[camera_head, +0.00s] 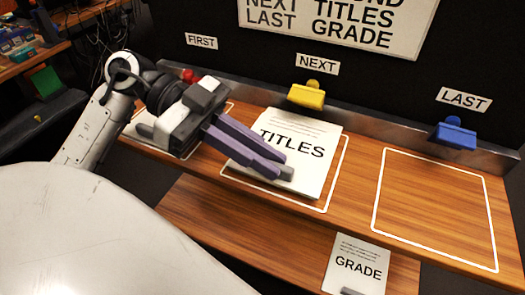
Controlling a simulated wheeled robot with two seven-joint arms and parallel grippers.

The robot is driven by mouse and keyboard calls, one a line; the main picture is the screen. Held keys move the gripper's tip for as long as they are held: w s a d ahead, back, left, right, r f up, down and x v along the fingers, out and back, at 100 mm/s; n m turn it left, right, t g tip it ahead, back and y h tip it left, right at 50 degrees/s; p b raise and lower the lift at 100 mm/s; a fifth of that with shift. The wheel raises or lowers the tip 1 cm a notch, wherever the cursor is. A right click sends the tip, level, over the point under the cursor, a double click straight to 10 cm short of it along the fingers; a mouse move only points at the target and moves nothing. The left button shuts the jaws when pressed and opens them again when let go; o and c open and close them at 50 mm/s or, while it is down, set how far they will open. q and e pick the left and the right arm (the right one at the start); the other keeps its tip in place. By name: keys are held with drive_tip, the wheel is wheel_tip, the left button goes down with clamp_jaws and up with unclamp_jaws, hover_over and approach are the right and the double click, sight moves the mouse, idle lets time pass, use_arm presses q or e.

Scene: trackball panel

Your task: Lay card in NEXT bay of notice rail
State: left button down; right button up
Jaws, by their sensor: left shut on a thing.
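The white card reading TITLES (303,151) is over the white-outlined NEXT bay (334,188), below the NEXT label (317,64) and the yellow clip (306,97). The card sits mostly inside the outline. I cannot tell whether it lies fully flat on the wood. My left gripper (282,166), with purple fingers, reaches in from the left and is shut on the card at its front edge, by a grey tab there. The fingers hide the card's lower left part. My right gripper is not in view.
A partly hidden card (146,131) lies in the FIRST bay, near a red clip (189,76). The LAST bay (432,205) is empty, with a blue clip (454,134) behind it. A GRADE card (357,262) lies on the lower shelf. A dark board stands behind.

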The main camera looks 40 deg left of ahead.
use_arm(q)
drive_tip(key=shift+f, duration=0.2)
drive_tip(key=c, duration=1.8)
unclamp_jaws()
drive_tip(key=shift+r, duration=0.1)
drive_tip(key=shift+r, duration=0.3)
drive_tip(key=shift+a+r, duration=0.2)
drive_tip(key=shift+r, duration=0.15)
drive_tip(key=v, duration=1.1)
drive_tip(key=shift+a+b, duration=0.3)
